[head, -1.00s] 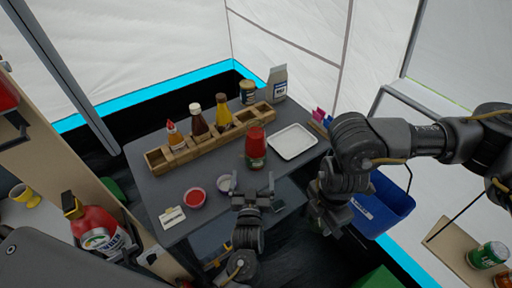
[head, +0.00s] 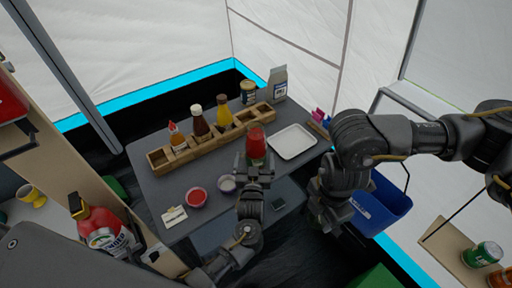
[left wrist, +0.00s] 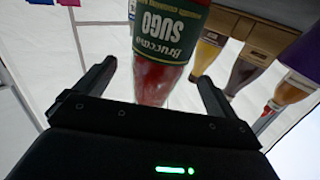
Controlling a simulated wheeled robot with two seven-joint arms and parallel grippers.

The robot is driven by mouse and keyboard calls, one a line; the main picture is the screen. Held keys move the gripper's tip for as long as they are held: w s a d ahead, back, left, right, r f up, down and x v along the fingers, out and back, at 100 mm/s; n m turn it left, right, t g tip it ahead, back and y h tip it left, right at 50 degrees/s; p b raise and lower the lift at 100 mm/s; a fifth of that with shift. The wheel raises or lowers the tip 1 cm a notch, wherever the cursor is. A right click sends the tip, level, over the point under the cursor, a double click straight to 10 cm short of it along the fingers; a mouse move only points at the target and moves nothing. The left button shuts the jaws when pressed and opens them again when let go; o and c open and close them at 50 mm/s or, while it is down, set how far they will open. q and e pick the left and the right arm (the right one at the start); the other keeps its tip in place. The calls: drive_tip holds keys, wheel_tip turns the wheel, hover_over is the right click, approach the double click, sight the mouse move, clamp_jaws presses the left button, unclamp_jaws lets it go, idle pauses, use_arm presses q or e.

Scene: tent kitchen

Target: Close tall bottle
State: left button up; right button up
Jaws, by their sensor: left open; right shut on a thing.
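The tall sauce bottle (head: 256,143), red with a dark green "SUGO" label, stands on the dark table. It shows upside down and close in the left wrist view (left wrist: 168,45).
A wooden rack (head: 165,159) with several sauce bottles stands behind. A white tray (head: 293,141) lies right of the bottle. Two small bowls, one red-filled (head: 196,197), sit at the front left. A blue bin (head: 388,206) is at the right.

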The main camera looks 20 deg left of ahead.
sight(255, 154)
use_arm(q)
drive_tip(key=x, duration=0.3)
drive_tip(key=p+x, duration=0.1)
drive_tip(key=shift+w+r, duration=0.2)
drive_tip(key=shift+r, duration=0.1)
drive_tip(key=c, duration=1.8)
drive_tip(key=shift+r, duration=0.15)
drive_tip(key=shift+c, duration=0.2)
